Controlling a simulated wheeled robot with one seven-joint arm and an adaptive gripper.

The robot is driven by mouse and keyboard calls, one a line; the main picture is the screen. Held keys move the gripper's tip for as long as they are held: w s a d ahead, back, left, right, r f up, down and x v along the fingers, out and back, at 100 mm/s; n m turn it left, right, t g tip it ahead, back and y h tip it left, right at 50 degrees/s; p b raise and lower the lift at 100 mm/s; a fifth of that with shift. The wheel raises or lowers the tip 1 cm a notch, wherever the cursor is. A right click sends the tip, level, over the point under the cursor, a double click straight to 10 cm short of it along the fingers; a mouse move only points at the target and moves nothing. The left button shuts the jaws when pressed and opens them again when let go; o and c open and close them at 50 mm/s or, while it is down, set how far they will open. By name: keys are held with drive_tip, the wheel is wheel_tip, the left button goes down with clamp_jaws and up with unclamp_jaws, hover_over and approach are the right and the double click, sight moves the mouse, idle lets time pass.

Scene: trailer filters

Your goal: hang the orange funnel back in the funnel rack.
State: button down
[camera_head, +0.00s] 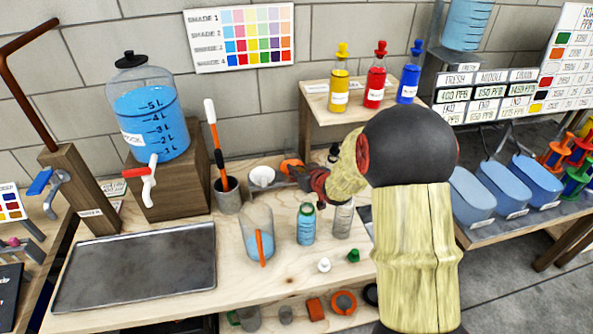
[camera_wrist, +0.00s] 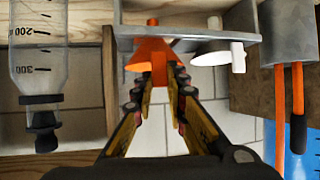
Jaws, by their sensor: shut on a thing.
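The orange funnel (camera_head: 291,164) is at the back of the bench, right of the white funnel (camera_head: 262,177). My gripper (camera_head: 305,178) is beside it, its tips partly hidden in the head view. In the wrist view, which appears upside down, my gripper (camera_wrist: 164,82) is shut on the orange funnel (camera_wrist: 146,52). The funnel's cone lies against the grey plate of the funnel rack (camera_wrist: 190,43), and a short orange end shows beyond the plate. How deep it sits, I cannot tell. The white funnel (camera_wrist: 212,58) is at the same plate.
A clear beaker (camera_head: 257,220), a teal bottle (camera_head: 306,227) and a grey bottle (camera_head: 343,221) stand in front. A wooden shelf (camera_head: 350,111) holds colour bottles behind. A metal tray (camera_head: 140,268) lies left.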

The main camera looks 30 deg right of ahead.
drive_tip(key=shift+s+f, duration=0.1)
drive_tip(key=shift+f, duration=0.55)
idle(1.2)
drive_tip(key=c, duration=1.8)
unclamp_jaws()
drive_tip(key=o, duration=0.6)
drive_tip(key=shift+r, duration=0.1)
drive_tip(key=shift+r+p, duration=3)
drive_tip(key=shift+r, duration=0.5)
